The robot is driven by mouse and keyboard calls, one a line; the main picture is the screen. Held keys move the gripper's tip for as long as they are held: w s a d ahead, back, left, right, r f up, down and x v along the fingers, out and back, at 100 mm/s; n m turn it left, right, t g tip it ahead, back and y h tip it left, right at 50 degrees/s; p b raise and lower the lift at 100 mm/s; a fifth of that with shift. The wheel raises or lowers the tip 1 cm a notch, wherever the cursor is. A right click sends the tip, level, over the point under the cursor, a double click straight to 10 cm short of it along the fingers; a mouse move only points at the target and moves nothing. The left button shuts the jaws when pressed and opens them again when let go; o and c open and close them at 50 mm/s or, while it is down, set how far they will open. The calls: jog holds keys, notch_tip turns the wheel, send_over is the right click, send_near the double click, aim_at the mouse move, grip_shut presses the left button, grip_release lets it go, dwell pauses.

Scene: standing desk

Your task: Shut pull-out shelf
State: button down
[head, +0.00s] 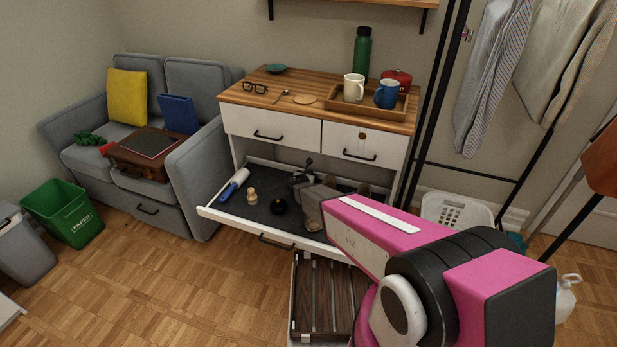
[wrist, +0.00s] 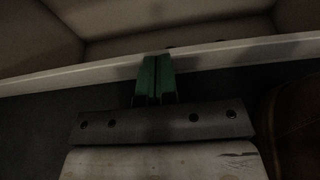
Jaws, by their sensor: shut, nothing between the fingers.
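The pull-out shelf (head: 232,206) of the white desk is out toward me, with a dark grey surface and a white front rim. My gripper (head: 301,178) is over the shelf's middle, toward its back, with my arm reaching in from the right. In the wrist view, the green fingertips of my gripper (wrist: 157,80) are together and empty, overlapping a pale bar (wrist: 235,56). I cannot tell if they touch it. My arm hides the shelf's right part.
A grey sofa (head: 187,176) stands left.

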jog(key=shift+w, duration=0.1)
jog(key=w+d, duration=0.3)
jog(key=w, duration=0.7)
jog(key=w+d, duration=0.4)
jog(key=w, duration=0.6)
jog(key=shift+w+d, duration=0.2)
jog(key=shift+d, duration=0.05)
jog(key=shift+s, duration=0.1)
